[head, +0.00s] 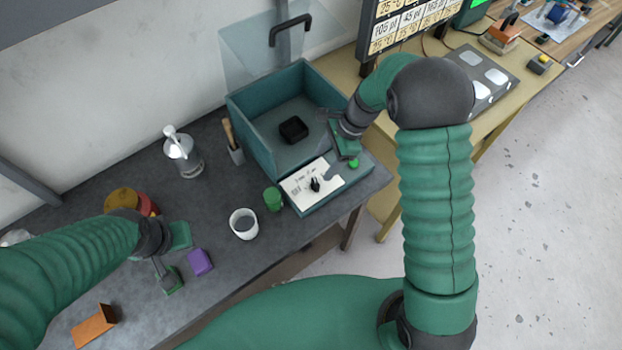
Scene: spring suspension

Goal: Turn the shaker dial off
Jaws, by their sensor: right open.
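The shaker (248,125) is a teal open-topped box with a clear lid raised at the back and a dark block (293,130) inside. Its white front panel (299,194) carries a black dial (315,185) and a green button (354,163). The dial's marks are too small to read. My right gripper (331,146) is open and empty over the shaker's right front, above and behind the dial, apart from it. Part of the panel's right side is hidden by it. My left gripper (176,260) looks open and empty over the table at the left, beside a purple block (200,262).
A display board (400,25) stands behind my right arm.

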